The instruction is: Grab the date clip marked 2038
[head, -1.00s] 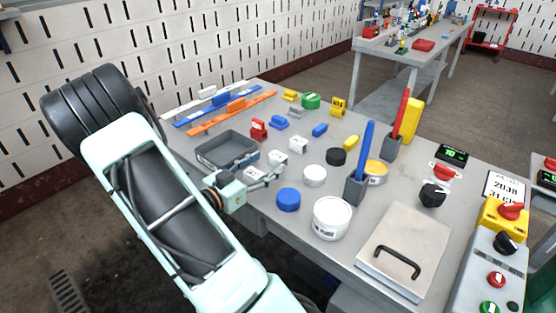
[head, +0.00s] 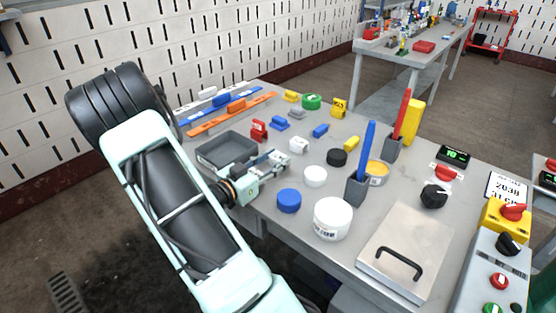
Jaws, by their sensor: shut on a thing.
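My gripper (head: 276,160) reaches over the table by the grey tray and is shut on a small white clip (head: 280,157). The fingers cover much of this clip, and no marking on it can be read. Another white clip (head: 298,145) stands just beyond the fingertips to the right. A paper sign (head: 506,188) at the right edge of the table reads 2038.
The grey tray (head: 213,159) lies left of my gripper. Red (head: 259,130), blue (head: 280,124) and yellow (head: 339,108) clips stand behind. A blue lid (head: 289,201), a white lid (head: 315,176) and a white tub (head: 332,218) stand to the right.

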